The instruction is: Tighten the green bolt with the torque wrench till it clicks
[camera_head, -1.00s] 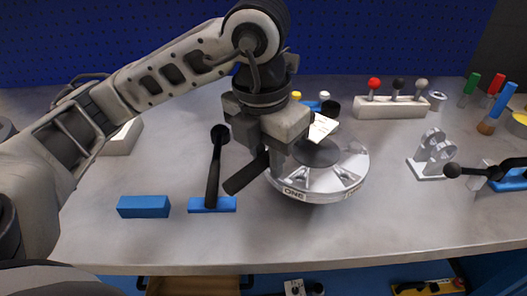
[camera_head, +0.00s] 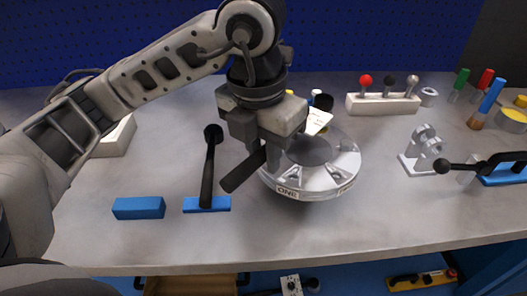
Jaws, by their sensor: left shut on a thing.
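My left gripper (camera_head: 262,150) is shut on a dark bar (camera_head: 241,172), which looks like a wrench handle. The bar slants down to the left, just outside the left edge of the round grey flanged shell (camera_head: 335,180). The gripper covers the left part of the shell, so I cannot tell how the bar's far end sits there. I see no green bolt; a yellow-topped piece (camera_head: 290,93) and a white-topped piece (camera_head: 316,93) show behind the gripper. My right gripper is not in view.
A black-handled tool (camera_head: 208,178) leans over a blue rest (camera_head: 220,204), left of the shell. A blue block (camera_head: 138,208) lies further left. A white lever box (camera_head: 382,104), a grey bracket (camera_head: 421,150) and a black-and-blue clamp (camera_head: 500,170) stand right. The front table strip is clear.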

